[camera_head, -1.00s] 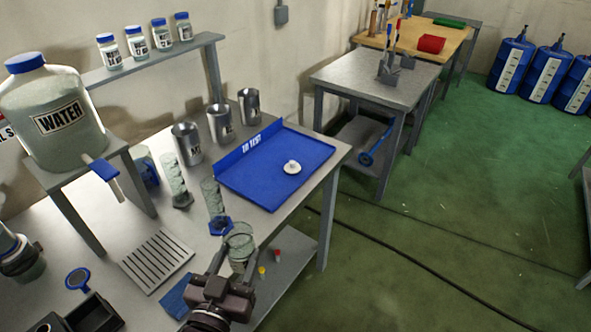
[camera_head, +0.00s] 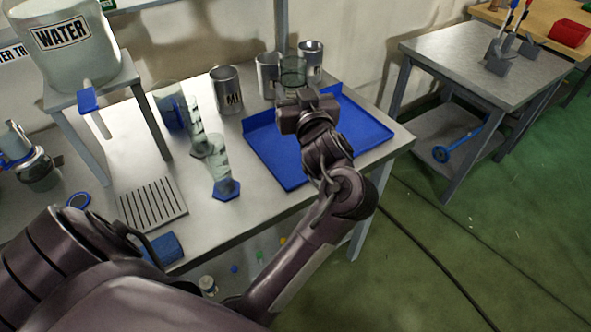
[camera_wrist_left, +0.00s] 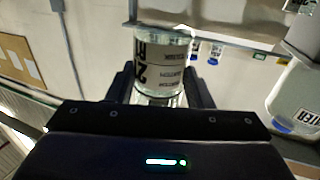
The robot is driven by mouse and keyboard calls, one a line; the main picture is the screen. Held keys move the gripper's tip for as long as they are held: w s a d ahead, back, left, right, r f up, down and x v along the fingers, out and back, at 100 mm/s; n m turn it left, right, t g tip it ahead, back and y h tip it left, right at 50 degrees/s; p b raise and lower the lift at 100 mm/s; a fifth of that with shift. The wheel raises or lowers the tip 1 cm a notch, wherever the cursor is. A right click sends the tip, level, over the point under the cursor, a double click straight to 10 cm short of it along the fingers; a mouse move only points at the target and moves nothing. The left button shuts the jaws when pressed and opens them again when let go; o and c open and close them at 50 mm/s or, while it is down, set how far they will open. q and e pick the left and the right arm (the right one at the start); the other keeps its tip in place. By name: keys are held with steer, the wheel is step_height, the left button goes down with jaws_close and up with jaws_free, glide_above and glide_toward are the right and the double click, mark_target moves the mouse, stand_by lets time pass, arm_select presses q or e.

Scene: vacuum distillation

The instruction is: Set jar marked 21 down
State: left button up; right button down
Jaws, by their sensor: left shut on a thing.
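My left gripper (camera_head: 300,98) is shut on a clear glass jar (camera_head: 292,70) and holds it over the back part of the blue tray (camera_head: 365,128). In the left wrist view the jar (camera_wrist_left: 163,62) is between the two fingers (camera_wrist_left: 160,92), its white label showing a large turned "21". My gripper and forearm hide the middle of the tray. I cannot tell whether the jar's base touches anything. My right gripper is not in view.
Metal beakers (camera_head: 227,90) stand left of and behind the tray. A water tank (camera_head: 62,45) is at the back left. The tray's right side is bare.

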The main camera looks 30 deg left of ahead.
arm_select(q)
steer(key=shift+w+d+r, duration=0.15)
steer(key=shift+w, duration=0.25)
step_height(320, 180, down, 20)
steer(key=shift+s+r+p, duration=0.1)
steer(key=shift+r+p, duration=0.1)
steer(key=shift+p, duration=0.25)
steer(key=shift+f, duration=0.1)
steer(key=o, duration=1.1)
